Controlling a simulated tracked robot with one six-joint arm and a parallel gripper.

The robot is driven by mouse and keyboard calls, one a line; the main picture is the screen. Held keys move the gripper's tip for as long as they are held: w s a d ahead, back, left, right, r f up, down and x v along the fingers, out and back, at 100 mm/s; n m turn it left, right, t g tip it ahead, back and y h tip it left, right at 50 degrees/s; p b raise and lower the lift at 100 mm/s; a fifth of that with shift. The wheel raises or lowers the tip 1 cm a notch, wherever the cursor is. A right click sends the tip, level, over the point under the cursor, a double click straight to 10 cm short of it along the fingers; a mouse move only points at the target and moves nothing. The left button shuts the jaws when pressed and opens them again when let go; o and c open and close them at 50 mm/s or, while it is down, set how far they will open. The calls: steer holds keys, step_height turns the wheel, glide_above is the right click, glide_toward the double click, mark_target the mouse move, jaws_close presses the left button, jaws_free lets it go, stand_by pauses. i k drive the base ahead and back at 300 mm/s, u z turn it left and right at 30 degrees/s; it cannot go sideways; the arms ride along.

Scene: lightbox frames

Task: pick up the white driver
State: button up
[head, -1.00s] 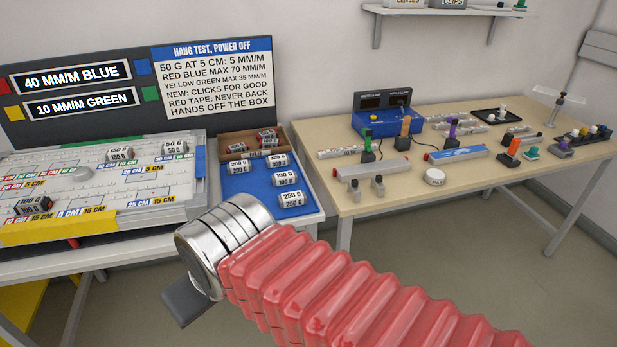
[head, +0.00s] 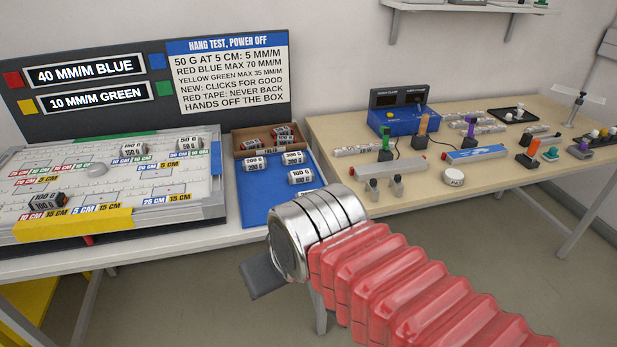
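I cannot clearly make out which thing is the white driver. My gripper (head: 263,277) shows only as one dark grey finger below my silver wrist, in front of the left table. The rest of it is hidden by the wrist, so its opening does not show. It is well apart from the pieces on the wooden table.
The wooden table (head: 420,200) holds a blue box (head: 397,120), upright coloured pieces, bars and a white puck (head: 453,177). The left table carries a marked board (head: 120,185) and a blue mat (head: 255,205) with weights.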

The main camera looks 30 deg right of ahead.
mark_target(303, 175)
steer(key=u, duration=0.05)
steer(key=i, duration=0.95)
steer(key=z, duration=0.05)
